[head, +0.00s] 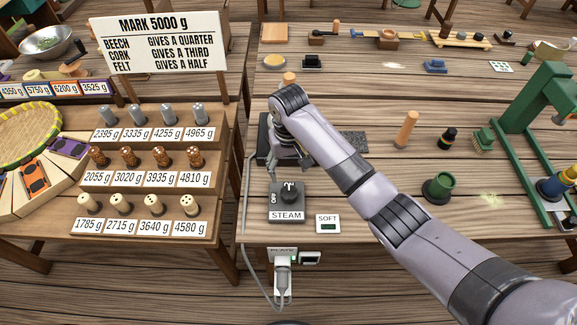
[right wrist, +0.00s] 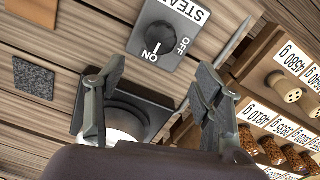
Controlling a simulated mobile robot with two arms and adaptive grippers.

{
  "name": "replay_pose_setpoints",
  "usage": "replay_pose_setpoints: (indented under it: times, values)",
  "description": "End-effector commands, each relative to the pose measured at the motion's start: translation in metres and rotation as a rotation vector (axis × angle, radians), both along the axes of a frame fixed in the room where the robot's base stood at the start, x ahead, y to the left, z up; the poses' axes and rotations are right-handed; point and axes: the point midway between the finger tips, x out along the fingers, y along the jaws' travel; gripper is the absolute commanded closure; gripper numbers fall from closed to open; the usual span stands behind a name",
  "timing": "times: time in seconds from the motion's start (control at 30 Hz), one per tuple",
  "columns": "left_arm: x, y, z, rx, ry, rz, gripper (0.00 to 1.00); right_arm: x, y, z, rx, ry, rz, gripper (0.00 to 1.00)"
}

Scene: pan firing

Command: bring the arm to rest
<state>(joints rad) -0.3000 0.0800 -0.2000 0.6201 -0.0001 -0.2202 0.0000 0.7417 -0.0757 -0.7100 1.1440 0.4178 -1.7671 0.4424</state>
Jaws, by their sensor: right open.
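My right arm reaches in from the lower right of the head view. Its gripper (head: 276,165) points down over a dark boxy device (head: 263,155), beside the steam switch (head: 287,200). In the right wrist view the two fingers of this gripper (right wrist: 155,98) are spread apart with nothing seen gripped. Behind them lies a dark square block with a pale round part (right wrist: 128,122); whether the fingers touch it I cannot tell. The steam switch (right wrist: 168,38) has a black knob, whose white mark appears near ON. My left gripper is not in view.
A stepped rack (head: 150,178) of labelled weights and the MARK 5000 g sign (head: 160,42) stand left.

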Motion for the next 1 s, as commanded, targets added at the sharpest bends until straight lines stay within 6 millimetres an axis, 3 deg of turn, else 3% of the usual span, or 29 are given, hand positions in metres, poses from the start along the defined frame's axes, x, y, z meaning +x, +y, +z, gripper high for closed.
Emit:
replay_pose_setpoints:
  times: [0.33, 0.47, 0.6, 0.73, 0.87, 1.0]
  values:
    - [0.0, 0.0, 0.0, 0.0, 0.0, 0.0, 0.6, -0.001, 0.0, -0.001, 0.003, 0.0, 0.001, 0.38]
    - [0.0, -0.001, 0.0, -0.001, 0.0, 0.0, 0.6, -0.016, 0.001, -0.013, 0.039, 0.001, 0.014, 0.38]
    - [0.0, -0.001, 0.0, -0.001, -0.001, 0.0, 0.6, -0.052, -0.003, -0.036, 0.124, -0.014, 0.03, 0.38]
    - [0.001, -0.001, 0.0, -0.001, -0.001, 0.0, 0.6, -0.091, -0.02, -0.052, 0.194, -0.053, 0.021, 0.38]
    - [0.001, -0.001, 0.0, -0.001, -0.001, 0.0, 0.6, -0.13, -0.051, -0.059, 0.223, -0.106, -0.007, 0.38]
    - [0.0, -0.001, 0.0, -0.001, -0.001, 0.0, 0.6, -0.174, -0.093, -0.058, 0.211, -0.167, -0.043, 0.38]
